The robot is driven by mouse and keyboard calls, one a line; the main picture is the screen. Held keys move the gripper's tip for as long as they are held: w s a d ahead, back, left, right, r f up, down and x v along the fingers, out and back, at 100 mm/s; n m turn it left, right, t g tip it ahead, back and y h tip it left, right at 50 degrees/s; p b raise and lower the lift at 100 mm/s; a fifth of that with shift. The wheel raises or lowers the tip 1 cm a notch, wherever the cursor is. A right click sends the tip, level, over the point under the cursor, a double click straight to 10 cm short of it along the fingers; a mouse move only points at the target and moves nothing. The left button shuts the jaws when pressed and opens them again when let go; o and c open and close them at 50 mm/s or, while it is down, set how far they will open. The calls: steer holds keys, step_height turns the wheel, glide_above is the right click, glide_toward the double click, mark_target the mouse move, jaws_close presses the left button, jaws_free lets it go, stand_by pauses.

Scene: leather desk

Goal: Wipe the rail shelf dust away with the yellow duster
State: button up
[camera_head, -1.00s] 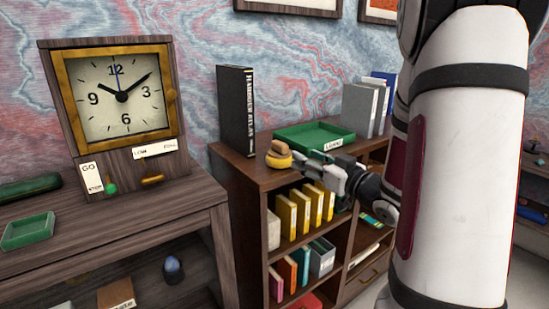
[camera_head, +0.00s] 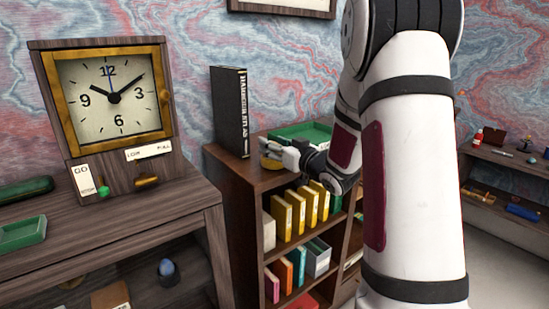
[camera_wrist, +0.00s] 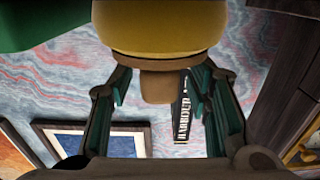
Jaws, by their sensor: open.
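The yellow duster (camera_head: 268,163) is on top of the dark wood bookcase, near its front left corner. My gripper (camera_head: 280,151) is at the duster and covers part of it in the head view. In the wrist view the duster's round yellow body (camera_wrist: 155,32) fills the top. Its brown handle (camera_wrist: 157,87) shows between the two fingers of my gripper (camera_wrist: 162,80). The fingers are apart, with gaps beside the handle. I cannot make out dust on any shelf.
A black book (camera_head: 229,110) stands behind the duster on the bookcase top (camera_head: 227,160). A green tray (camera_head: 305,131) lies behind my gripper. A clock cabinet (camera_head: 110,110) stands on the left desk.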

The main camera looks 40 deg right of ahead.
jaws_close()
steer(key=shift+r, duration=0.15)
